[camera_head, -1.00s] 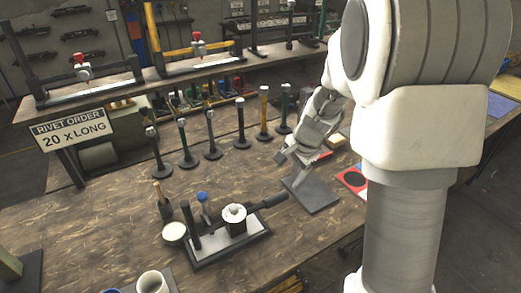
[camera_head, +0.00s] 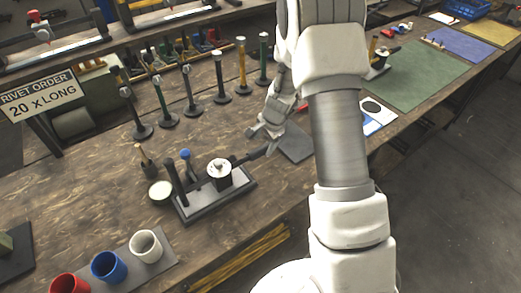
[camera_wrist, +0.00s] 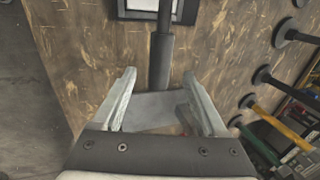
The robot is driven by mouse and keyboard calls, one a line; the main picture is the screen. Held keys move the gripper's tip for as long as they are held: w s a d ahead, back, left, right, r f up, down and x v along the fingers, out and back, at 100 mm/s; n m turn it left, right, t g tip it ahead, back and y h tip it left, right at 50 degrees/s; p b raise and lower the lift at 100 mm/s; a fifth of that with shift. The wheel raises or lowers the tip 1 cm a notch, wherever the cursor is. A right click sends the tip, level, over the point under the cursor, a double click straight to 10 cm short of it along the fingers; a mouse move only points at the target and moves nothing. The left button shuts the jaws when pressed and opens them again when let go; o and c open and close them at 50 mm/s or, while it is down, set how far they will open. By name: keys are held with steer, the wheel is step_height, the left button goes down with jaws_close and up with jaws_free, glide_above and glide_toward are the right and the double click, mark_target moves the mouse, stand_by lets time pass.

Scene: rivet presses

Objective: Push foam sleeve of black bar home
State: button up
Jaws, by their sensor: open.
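The black bar (camera_wrist: 166,12) sticks out sideways from the small press on the bench. A thicker dark foam sleeve (camera_wrist: 162,58) covers its outer end. In the head view the sleeve (camera_head: 254,153) lies right of the press's black cup with a white top (camera_head: 220,170). My gripper (camera_head: 264,141) is open at the sleeve's outer end. In the wrist view the two fingers (camera_wrist: 160,74) stand on either side of the sleeve's end, with a visible gap to each side. I cannot tell how deep the end sits between them.
The press base (camera_head: 242,192) stands on the wooden bench. A grey plate (camera_head: 292,143) lies under my gripper. Several upright posts on round feet (camera_head: 192,94) stand behind. Red, blue and white cups (camera_head: 146,245) stand at the front left.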

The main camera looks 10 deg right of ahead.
mark_target(261, 149)
steer(key=shift+x, duration=2.75)
jaws_close()
